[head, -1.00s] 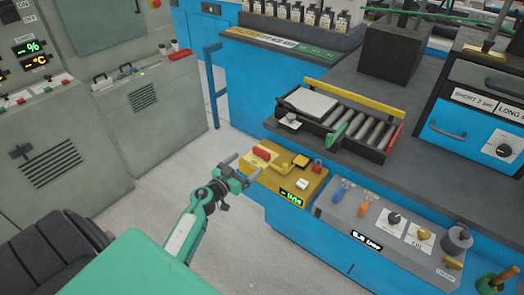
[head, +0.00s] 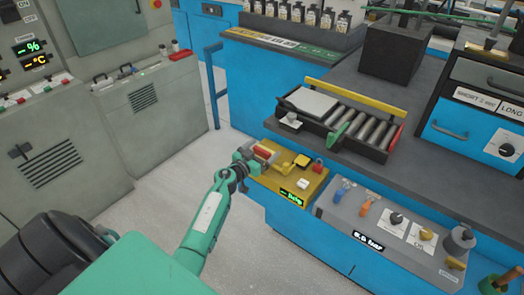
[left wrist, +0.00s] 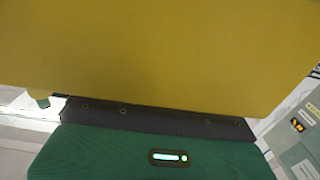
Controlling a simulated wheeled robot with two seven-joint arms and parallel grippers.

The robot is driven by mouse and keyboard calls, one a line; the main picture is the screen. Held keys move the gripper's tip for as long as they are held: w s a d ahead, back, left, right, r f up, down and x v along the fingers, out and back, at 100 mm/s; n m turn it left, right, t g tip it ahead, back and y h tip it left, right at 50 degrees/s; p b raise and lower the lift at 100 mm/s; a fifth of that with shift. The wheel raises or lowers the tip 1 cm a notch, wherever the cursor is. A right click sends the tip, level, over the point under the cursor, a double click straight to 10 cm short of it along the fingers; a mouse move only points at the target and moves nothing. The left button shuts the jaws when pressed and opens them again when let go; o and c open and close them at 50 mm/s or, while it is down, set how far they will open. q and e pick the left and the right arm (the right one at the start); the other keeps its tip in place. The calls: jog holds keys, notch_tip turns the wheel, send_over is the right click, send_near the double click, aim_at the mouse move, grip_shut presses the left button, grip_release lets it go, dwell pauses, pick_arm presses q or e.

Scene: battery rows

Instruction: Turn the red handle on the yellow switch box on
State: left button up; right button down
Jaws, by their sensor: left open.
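The yellow switch box (head: 286,192) is at the front left corner of the blue bench, with a small green display on its front. Its red handle (head: 263,149) is at the left end of the top, partly hidden by my left gripper (head: 260,155). The gripper is open, its fingers close around the handle; I cannot tell whether they touch it. In the left wrist view a plain yellow surface (left wrist: 160,50), very close, fills the upper part and the handle is not seen. My right gripper is not in view.
A yellow lever (head: 301,161) and a red knob (head: 318,165) are on the box just right of the handle. A grey control panel (head: 385,225) with blue and orange levers adjoins it. A roller tray (head: 337,122) stands behind. The floor at left is clear.

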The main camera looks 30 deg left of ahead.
pick_arm(q)
jog(key=c, duration=1)
